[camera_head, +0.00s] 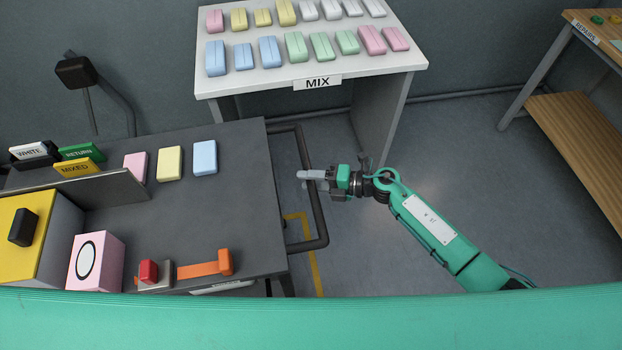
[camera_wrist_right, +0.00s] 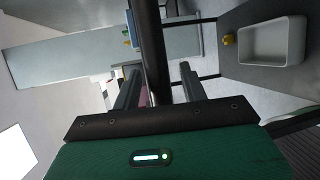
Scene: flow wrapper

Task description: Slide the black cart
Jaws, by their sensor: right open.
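The black cart (camera_head: 235,205) is the dark grey bench at left, with a black tubular handle (camera_head: 314,195) on its right side. My right gripper (camera_head: 301,180) is at the upper part of this handle, its fingers pointing left across the bar. In the right wrist view the black handle bar (camera_wrist_right: 151,45) runs lengthwise between the two spread fingers of my right gripper (camera_wrist_right: 158,85). The fingers are open, and I cannot tell whether either touches the bar. My left gripper is not in view.
The cart carries coloured packs (camera_head: 170,163), a pink box (camera_head: 96,262) and an orange lever (camera_head: 205,268). A white MIX table (camera_head: 318,84) with several packs stands behind. A wooden REPAIRS bench (camera_head: 580,130) is at far right. The floor (camera_head: 450,150) between is clear.

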